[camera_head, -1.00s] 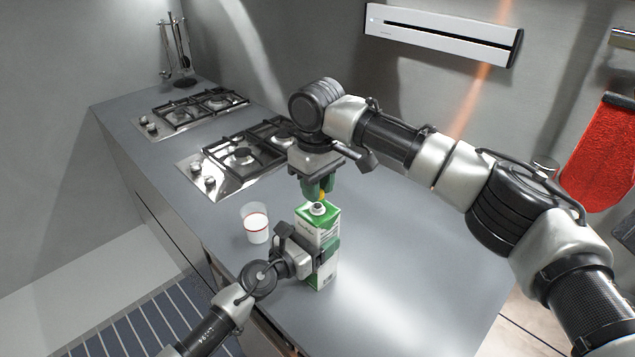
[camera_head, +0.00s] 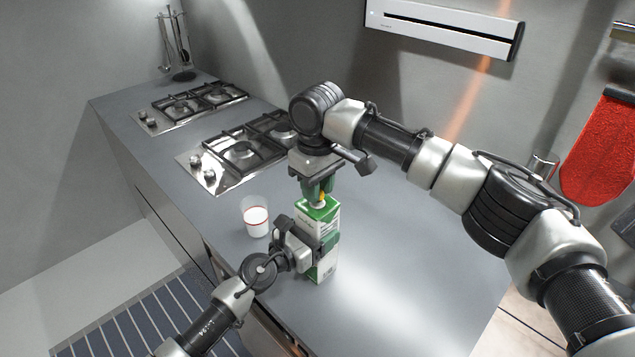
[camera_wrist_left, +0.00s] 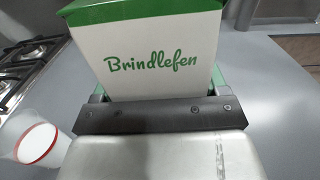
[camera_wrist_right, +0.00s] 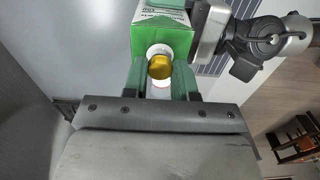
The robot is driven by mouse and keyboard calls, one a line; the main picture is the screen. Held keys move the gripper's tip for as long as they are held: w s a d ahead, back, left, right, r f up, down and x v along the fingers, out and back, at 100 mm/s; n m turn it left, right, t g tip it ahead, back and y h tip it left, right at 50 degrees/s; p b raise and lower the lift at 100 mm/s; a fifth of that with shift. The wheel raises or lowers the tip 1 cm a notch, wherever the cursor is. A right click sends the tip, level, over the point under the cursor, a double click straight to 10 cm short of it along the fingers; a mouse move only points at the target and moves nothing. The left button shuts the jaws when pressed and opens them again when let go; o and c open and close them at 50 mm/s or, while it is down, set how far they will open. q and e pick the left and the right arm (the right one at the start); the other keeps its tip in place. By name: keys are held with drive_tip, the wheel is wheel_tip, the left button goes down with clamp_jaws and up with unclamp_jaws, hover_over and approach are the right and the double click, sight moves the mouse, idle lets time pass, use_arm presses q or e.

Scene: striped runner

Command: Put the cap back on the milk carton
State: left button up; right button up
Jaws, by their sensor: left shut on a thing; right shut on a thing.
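The green and white milk carton (camera_head: 318,228) stands upright on the grey counter. Its front in the left wrist view (camera_wrist_left: 155,55) reads "Brindlefen". My left gripper (camera_head: 325,246) is shut around the carton's sides. My right gripper (camera_head: 319,194) points down right above the carton's top and is shut on the yellow cap (camera_head: 321,197). In the right wrist view the cap (camera_wrist_right: 159,67) sits between the green fingers, over the white spout (camera_wrist_right: 158,50) on the carton's green top (camera_wrist_right: 165,38). The cap overlaps the spout there; whether they touch I cannot tell.
A clear cup with a red line and white contents (camera_head: 256,218) stands left of the carton. Two gas hobs (camera_head: 239,152) lie farther back on the counter (camera_head: 400,270). The counter right of the carton is clear. A red towel (camera_head: 598,152) hangs at the right.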

drive_tip(key=shift+f, duration=0.5)
idle(0.4)
use_arm(q)
drive_tip(key=c, duration=0.4)
use_arm(e)
drive_tip(key=m, duration=0.5)
drive_tip(key=shift+f, duration=0.1)
drive_tip(key=m, duration=1.1)
drive_tip(key=shift+a, duration=0.1)
drive_tip(key=m, duration=0.4)
drive_tip(key=shift+m, duration=0.3)
drive_tip(key=m, duration=1.2)
